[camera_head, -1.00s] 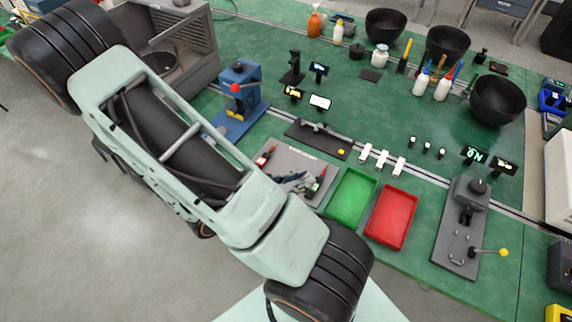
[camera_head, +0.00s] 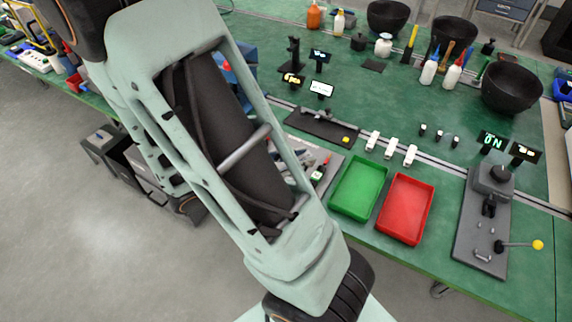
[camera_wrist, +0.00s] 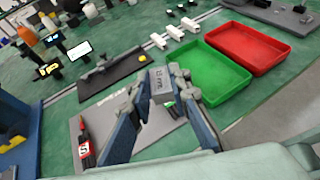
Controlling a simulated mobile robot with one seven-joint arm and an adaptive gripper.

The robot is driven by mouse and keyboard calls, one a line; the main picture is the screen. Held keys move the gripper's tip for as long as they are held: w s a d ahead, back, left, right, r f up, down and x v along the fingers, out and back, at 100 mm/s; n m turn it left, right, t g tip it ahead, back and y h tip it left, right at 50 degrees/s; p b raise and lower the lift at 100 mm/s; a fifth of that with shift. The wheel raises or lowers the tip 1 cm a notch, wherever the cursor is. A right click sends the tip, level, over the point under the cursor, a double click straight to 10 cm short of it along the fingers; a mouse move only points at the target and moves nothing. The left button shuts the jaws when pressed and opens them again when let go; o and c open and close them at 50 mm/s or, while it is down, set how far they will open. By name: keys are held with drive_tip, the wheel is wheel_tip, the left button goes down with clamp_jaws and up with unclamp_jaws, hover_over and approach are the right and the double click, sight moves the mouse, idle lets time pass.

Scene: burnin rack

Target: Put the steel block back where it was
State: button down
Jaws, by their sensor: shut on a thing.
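The steel block (camera_wrist: 160,82) is a small grey block with dark lettering on its face. It shows in the wrist view between the fingertips of my gripper (camera_wrist: 157,86), which is shut on it. The block appears above the grey mat (camera_wrist: 150,145), left of the green tray (camera_wrist: 208,77); its height over the mat is hard to tell. In the head view my own arm hides my gripper and the block, and covers much of the mat.
A red-and-black tool (camera_wrist: 84,147) lies on the mat. The red tray (camera_head: 406,209) stands right of the green one. A dark plate (camera_head: 322,126) with a grey tool and several white blocks (camera_head: 390,149) lie behind. A lever fixture (camera_head: 483,224) stands at right.

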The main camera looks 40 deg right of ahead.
drive_tip(key=w+d+f, duration=0.1)
drive_tip(key=w+f, duration=0.1)
drive_tip(key=w, duration=0.1)
drive_tip(key=w+d+f+b, duration=0.1)
drive_tip(key=w+f, duration=0.2)
drive_tip(key=w+d+f, duration=0.2)
drive_tip(key=w, duration=0.2)
drive_tip(key=shift+f, duration=0.3)
drive_tip(key=shift+w+d+f+b, duration=0.1)
drive_tip(key=shift+w+f+b, duration=0.2)
drive_tip(key=shift+f, duration=0.1)
drive_tip(key=shift+w+f, duration=0.15)
drive_tip(key=shift+f, duration=1.55)
drive_tip(key=shift+f, duration=0.1)
drive_tip(key=c, duration=2.2)
unclamp_jaws()
drive_tip(key=shift+f, duration=0.15)
drive_tip(key=shift+c, duration=0.2)
drive_tip(key=o, duration=0.4)
drive_tip(key=shift+o, duration=0.2)
